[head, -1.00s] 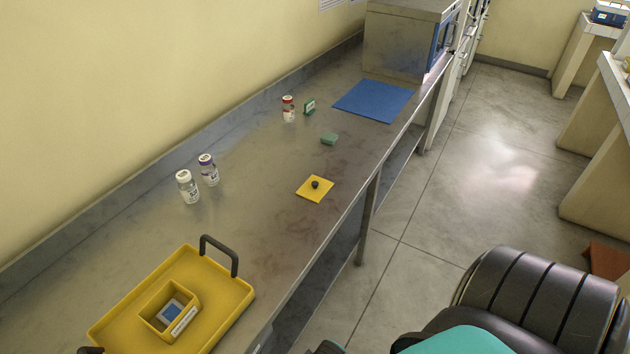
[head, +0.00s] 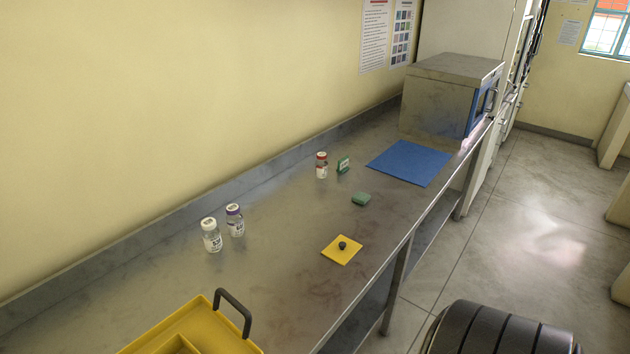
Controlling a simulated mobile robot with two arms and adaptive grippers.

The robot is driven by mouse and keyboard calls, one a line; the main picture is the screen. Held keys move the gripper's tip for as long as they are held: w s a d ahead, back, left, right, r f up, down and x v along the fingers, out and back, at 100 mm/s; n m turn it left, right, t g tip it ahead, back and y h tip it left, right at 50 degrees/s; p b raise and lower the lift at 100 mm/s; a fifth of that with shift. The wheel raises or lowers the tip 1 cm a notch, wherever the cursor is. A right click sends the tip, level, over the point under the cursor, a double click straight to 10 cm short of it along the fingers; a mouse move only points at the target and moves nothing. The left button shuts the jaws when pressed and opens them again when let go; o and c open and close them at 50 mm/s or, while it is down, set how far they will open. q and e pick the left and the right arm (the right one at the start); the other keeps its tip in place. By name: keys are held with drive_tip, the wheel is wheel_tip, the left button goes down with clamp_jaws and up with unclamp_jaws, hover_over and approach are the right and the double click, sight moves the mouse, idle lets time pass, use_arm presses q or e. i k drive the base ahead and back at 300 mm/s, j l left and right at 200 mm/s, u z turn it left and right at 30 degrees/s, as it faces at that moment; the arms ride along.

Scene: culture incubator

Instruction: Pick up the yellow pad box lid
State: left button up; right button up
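The yellow pad box lid (head: 341,251) is a flat yellow square with a dark round knob on top. It lies on the steel bench, right of the middle of the head view, close to the bench's front edge. Nothing touches it. A yellow tray (head: 200,330) with a dark handle stands on the bench at the bottom left, partly cut off by the picture's edge. Only the top edge of the box inside it shows. Neither gripper is in view; a dark ribbed part of my own body shows at the bottom right.
Two white-capped or purple-capped bottles (head: 211,236) stand left of the lid. A red-capped bottle (head: 321,166), a small green stand (head: 343,165) and a green block (head: 361,199) are behind it. A blue mat (head: 409,163) lies before a metal incubator (head: 446,97). The bench around the lid is clear.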

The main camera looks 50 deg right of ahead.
sight(341, 251)
drive_tip(key=l+u, duration=0.15)
drive_tip(key=l, duration=0.35)
drive_tip(key=k+l+u, duration=0.15)
drive_tip(key=l, duration=0.35)
drive_tip(key=l+u, duration=0.15)
drive_tip(key=l, duration=0.35)
drive_tip(key=k+l+u, duration=0.15)
drive_tip(key=l, duration=0.3)
